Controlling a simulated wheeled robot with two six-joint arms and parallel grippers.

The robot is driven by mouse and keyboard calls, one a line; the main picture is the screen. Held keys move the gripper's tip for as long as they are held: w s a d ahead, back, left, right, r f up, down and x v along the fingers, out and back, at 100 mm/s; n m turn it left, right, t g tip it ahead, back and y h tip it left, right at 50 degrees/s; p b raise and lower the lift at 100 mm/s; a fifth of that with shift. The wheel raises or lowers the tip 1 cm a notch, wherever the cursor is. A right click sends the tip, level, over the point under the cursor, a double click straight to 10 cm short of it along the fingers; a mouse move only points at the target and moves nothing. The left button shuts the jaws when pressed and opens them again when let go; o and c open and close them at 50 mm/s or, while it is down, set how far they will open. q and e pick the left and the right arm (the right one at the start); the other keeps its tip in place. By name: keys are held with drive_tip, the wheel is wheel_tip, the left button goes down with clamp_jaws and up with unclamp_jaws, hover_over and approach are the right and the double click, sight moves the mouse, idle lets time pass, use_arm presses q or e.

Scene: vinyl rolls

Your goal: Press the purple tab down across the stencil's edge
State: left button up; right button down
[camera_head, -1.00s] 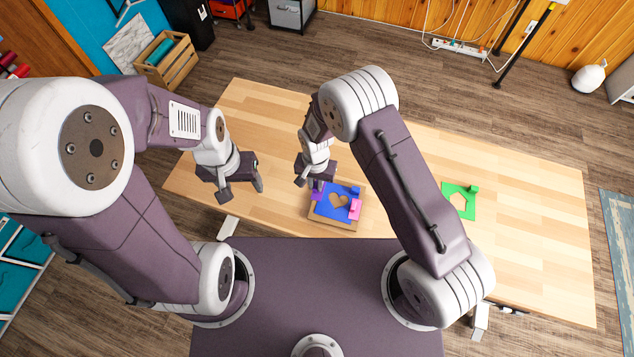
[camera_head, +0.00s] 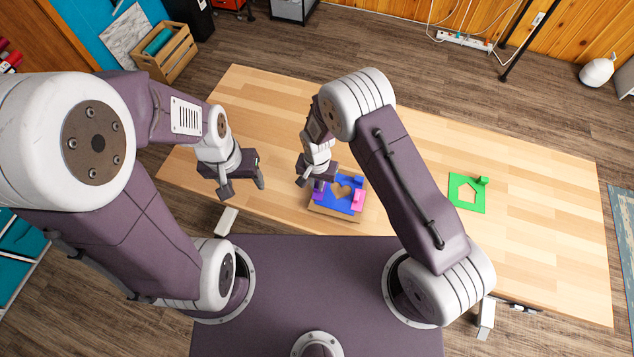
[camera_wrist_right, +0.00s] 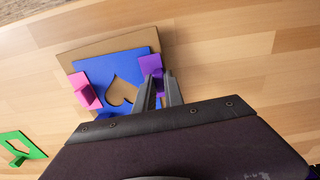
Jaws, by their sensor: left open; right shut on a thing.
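The blue stencil (camera_head: 331,202) with a heart-shaped cutout lies on a brown board (camera_head: 334,214) on the table. It also shows in the wrist view (camera_wrist_right: 128,64). The purple tab (camera_wrist_right: 150,62) is at one edge of the stencil; in the head view (camera_head: 319,186) it is at the left edge, partly covered by my right gripper. My right gripper (camera_wrist_right: 161,88) is shut on the purple tab's upright part. A pink tab (camera_wrist_right: 84,92) sits at the opposite edge. My left gripper (camera_head: 243,189) is open and empty, above the table left of the board.
A green stencil (camera_head: 455,197) with a pentagon-like cutout and a green tab lies farther right on the table (camera_head: 540,220). The table between and behind the stencils is mostly clear. A wooden crate (camera_head: 166,62) stands on the floor at the back left.

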sight(317, 185)
drive_tip(key=shift+f, duration=0.25)
idle(0.4)
drive_tip(key=c, duration=0.9)
unclamp_jaws()
drive_tip(key=shift+r, duration=0.1)
wheel_tip(317, 185, up, 7)
drive_tip(key=p, duration=0.5)
drive_tip(key=shift+r, duration=0.1)
